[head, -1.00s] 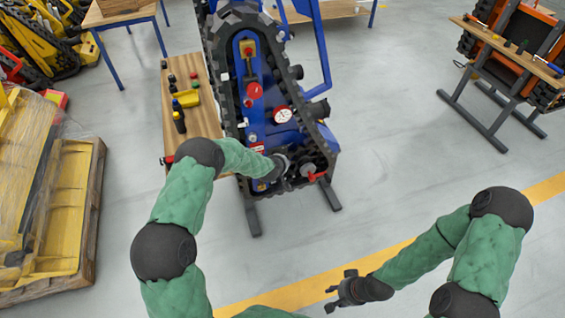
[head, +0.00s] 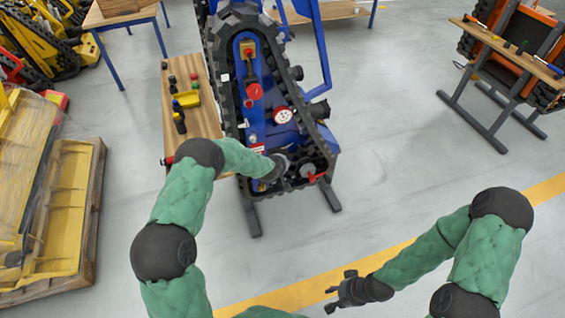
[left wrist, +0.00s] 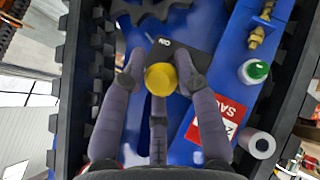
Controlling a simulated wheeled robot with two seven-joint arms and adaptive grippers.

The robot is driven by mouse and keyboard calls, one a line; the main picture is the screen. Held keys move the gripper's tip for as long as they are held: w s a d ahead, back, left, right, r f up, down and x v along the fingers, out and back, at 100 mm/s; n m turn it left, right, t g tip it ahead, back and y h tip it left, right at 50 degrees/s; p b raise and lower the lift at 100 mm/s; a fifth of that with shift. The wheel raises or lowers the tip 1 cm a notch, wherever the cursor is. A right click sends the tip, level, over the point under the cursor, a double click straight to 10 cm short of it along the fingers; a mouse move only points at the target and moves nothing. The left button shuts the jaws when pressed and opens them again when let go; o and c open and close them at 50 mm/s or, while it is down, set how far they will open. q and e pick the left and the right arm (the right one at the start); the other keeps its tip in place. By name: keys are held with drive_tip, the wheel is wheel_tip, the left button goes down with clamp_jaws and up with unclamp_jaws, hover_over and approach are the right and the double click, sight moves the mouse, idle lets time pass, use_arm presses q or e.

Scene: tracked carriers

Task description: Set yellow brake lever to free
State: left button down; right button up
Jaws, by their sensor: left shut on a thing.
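A black label plate (left wrist: 175,55) with white lettering, too small to read surely, lies just beyond the knob on the blue carrier (head: 268,75). In the head view my left gripper (head: 288,165) is at the near end of the carrier and the lever is hidden there. My right gripper (head: 338,291) is open and empty above the floor, away from the carrier.
A green-topped button (left wrist: 255,71), a brass fitting (left wrist: 256,37) and a red-and-white sign (left wrist: 205,130) sit right of the lever. A wooden bench (head: 205,120) with small parts stands left of the carrier. A pallet (head: 93,225) is far left.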

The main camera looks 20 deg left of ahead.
use_arm(q)
drive_tip(key=shift+w+a+r, duration=0.3)
drive_tip(key=shift+w+r, duration=0.05)
drive_tip(key=shift+r, duration=0.2)
drive_tip(key=c, duration=1.2)
unclamp_jaws()
drive_tip(key=shift+c, duration=0.2)
drive_tip(key=shift+o, duration=1)
drive_tip(key=shift+f, duration=0.1)
drive_tip(key=shift+s+d+f, duration=0.15)
drive_tip(key=shift+f, duration=0.1)
drive_tip(key=shift+s, duration=0.1)
drive_tip(key=v, duration=1.2)
